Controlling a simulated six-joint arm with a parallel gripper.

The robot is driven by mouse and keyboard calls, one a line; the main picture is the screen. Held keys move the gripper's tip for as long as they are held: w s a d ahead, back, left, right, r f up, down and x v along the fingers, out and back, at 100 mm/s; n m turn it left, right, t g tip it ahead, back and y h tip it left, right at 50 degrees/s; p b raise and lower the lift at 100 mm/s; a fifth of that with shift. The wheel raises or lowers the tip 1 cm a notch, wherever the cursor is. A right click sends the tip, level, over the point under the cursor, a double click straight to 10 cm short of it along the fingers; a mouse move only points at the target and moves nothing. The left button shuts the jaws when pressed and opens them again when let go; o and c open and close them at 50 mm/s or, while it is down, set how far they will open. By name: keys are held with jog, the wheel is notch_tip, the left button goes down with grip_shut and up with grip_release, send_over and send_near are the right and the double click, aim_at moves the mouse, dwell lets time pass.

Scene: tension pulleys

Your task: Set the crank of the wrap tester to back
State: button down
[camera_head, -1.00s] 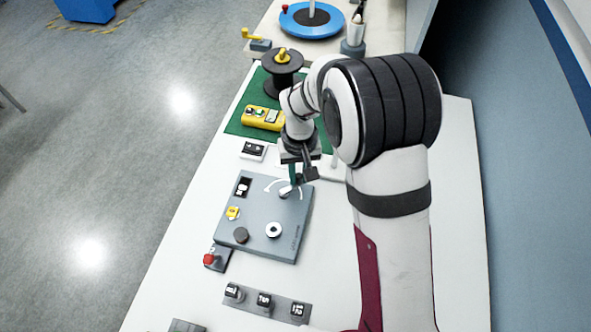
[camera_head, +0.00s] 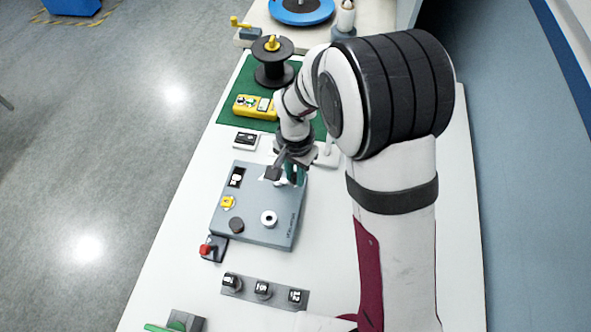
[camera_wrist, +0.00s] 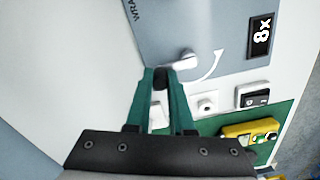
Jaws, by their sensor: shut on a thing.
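The wrap tester is a grey box (camera_head: 252,226) on the white table in the head view, and its grey face (camera_wrist: 200,20) fills the top of the wrist view. Its crank (camera_wrist: 184,61) is a short silver arm with a dark knob (camera_wrist: 160,78) at its end. My gripper (camera_wrist: 160,72) has green fingers closed around that knob, with the silver arm leading off to the right. A white curved arrow (camera_wrist: 214,68) is printed beside the crank. In the head view my gripper (camera_head: 290,178) is over the back right of the box and hides most of the crank.
A yellow device (camera_head: 252,106) and a dark spool (camera_head: 273,70) stand on the green mat behind the box. A small switch (camera_head: 246,140) lies between. A red-knobbed unit (camera_head: 207,249) stands at front left, and a strip of dials (camera_head: 264,289) lies in front.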

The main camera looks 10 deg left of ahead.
aim_at(295, 176)
jog(key=shift+s+m, duration=0.15)
jog(key=shift+m, duration=0.25)
jog(key=c, duration=0.8)
grip_release()
notch_tip(295, 176, up, 16)
jog(key=shift+f, duration=0.1)
